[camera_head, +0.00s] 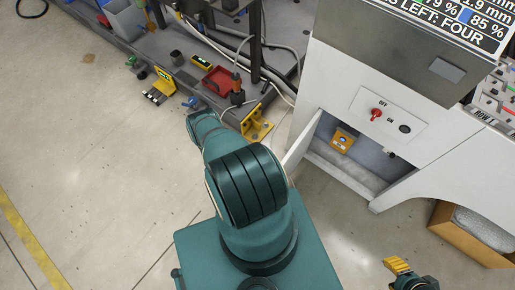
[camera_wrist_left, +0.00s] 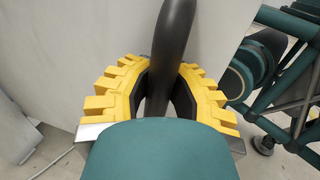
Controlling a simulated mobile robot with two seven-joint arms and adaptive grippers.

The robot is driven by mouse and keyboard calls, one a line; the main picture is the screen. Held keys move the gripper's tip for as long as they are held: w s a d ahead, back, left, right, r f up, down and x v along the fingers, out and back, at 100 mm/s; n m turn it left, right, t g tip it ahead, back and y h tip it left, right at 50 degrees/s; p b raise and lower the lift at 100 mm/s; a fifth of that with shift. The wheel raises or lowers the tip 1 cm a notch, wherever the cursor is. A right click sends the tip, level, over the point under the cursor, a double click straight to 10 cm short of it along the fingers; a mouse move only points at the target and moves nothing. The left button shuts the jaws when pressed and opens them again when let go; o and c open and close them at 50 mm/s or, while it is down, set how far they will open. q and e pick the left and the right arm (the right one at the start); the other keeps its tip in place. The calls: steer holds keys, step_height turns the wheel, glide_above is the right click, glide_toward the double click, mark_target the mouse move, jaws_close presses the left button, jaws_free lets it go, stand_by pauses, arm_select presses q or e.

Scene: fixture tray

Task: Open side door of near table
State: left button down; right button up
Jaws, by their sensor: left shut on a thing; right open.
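The side door (camera_head: 301,146) of the white near table (camera_head: 330,75) stands swung outward, seen almost edge-on. The open compartment (camera_head: 362,180) shows a yellow box inside. In the left wrist view, my left gripper (camera_wrist_left: 160,80) has its yellow padded fingers shut around a dark bar handle (camera_wrist_left: 176,30), with the pale door panel (camera_wrist_left: 80,40) behind it. In the head view my teal arm hides this gripper and the handle. My right gripper (camera_head: 400,268) is at the bottom right, clear of the table; a yellow finger pad shows.
A switch panel (camera_head: 390,115) with a red knob sits above the compartment. A cardboard box (camera_head: 470,240) stands on the floor at the right. A dark bench (camera_head: 160,45) with fixtures, a red tray (camera_head: 220,80) and cables lies beyond my arm. The floor at left is clear.

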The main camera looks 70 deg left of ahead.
arm_select(q)
steer(key=shift+s+d, duration=0.2)
steer(key=shift+s, duration=0.05)
steer(key=c, duration=0.8)
jaws_free()
steer(key=shift+c, duration=0.2)
steer(key=shift+a, duration=0.1)
steer(key=shift+w, duration=0.1)
steer(key=v, duration=1.2)
